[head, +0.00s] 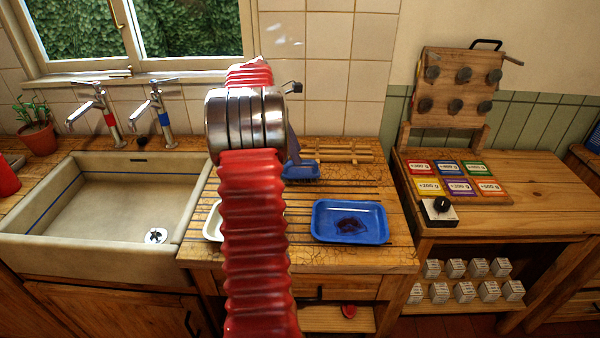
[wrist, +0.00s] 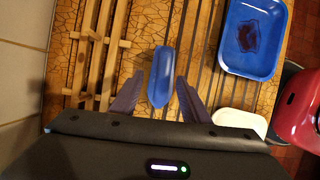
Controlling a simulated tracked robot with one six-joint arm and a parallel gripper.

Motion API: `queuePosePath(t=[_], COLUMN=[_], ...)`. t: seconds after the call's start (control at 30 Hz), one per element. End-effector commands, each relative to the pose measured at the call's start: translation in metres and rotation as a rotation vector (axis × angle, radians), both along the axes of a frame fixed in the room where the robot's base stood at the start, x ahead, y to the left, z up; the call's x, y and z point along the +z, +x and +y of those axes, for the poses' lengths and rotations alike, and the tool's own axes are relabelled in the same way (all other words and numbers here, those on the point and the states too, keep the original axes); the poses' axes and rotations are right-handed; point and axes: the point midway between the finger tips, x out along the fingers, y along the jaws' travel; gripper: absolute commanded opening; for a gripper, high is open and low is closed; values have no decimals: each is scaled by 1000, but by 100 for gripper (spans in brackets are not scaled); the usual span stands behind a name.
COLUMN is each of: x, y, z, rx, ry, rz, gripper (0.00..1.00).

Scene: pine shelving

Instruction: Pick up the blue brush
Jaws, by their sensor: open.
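The blue brush (wrist: 162,76) shows in the wrist view as a long, rounded blue shape on the slatted wooden counter. It also shows partly in the head view (head: 302,171), behind my arm. My gripper (wrist: 156,92) is open. Its two dark purple fingers stand one on each side of the brush's near end, with clear gaps in the picture. In the head view one finger (head: 293,146) shows above the brush; the rest of the gripper is hidden by my arm. How high the fingertips are above the brush I cannot tell.
A blue tray (head: 324,232) with a dark stain lies in front of the brush. A white dish (wrist: 240,122) is beside it, mostly hidden in the head view. A wooden rack (wrist: 97,50) stands behind the brush near the tiled wall. A sink (head: 115,205) is at left.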

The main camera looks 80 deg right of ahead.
Motion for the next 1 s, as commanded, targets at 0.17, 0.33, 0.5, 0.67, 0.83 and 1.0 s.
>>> queuePosePath(t=[0.17, 0.33, 0.5, 0.67, 0.83, 1.0], x=[0, -2, -15, -35, -47, -48], y=[1, 0, -8, -18, -22, -22], z=[0, 1, 2, 3, 1, 0], rx=[1, 1, 1, 0, 1, 1], ry=[-1, -1, 1, 3, 0, -1], rz=[0, 0, 0, 1, 0, 0], gripper=[42, 42, 42, 42, 42, 42])
